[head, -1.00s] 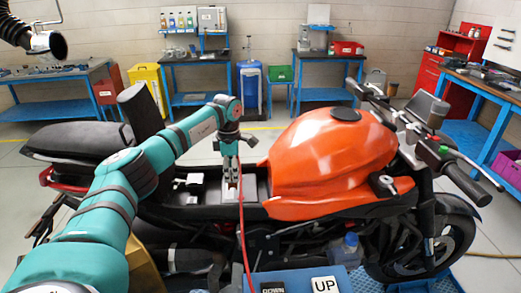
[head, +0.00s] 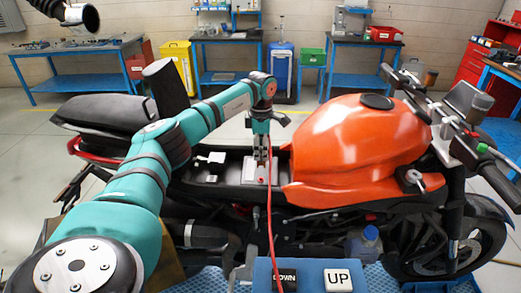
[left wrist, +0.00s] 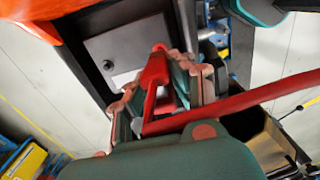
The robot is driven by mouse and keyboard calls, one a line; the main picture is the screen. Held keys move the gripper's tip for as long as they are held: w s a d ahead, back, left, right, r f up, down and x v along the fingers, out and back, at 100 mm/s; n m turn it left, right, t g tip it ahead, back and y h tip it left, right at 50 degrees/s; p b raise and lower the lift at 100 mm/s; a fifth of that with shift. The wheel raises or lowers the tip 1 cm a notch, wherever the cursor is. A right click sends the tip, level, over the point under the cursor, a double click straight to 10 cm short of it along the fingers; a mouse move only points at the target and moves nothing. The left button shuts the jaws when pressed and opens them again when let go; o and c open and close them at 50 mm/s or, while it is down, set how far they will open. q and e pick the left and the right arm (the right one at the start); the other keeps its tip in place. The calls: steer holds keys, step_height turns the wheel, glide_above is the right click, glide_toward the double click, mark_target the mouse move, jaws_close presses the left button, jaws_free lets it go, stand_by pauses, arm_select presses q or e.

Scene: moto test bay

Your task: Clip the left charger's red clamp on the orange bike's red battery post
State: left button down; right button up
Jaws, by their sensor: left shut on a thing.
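The orange bike (head: 350,142) stands side-on, its seat bay uncovered. A grey battery (head: 249,173) sits in the bay behind the tank; its top also shows in the left wrist view (left wrist: 128,45) with a dark round post (left wrist: 108,65). My left gripper (head: 262,160) points down over the battery. It is shut on the red clamp (left wrist: 157,80), which lies between its fingers, with its tip over the battery's edge. A red cable (head: 270,215) hangs from it. My right gripper is out of view.
A blue lift control box with DOWN and UP buttons (head: 312,276) stands in front of the bike. Handlebars (head: 455,125) rise at the right and the black seat (head: 110,112) at the left. Workbenches (head: 362,50) line the back wall.

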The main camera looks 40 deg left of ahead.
mark_target(261, 165)
arm_select(q)
steer(key=shift+f+b, duration=0.3)
steer(key=shift+f, duration=0.3)
steer(key=shift+f+b, duration=1.4)
steer(key=shift+f, duration=0.35)
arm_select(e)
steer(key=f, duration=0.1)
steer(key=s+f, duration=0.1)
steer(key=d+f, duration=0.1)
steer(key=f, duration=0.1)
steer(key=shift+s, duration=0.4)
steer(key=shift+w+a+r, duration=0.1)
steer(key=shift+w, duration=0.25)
arm_select(q)
steer(key=shift+a+r, duration=0.1)
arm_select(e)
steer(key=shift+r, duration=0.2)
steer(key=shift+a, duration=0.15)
arm_select(q)
steer(key=shift+p, duration=0.65)
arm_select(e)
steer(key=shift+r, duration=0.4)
arm_select(q)
steer(key=shift+f+b, duration=0.35)
steer(key=shift+f, duration=0.35)
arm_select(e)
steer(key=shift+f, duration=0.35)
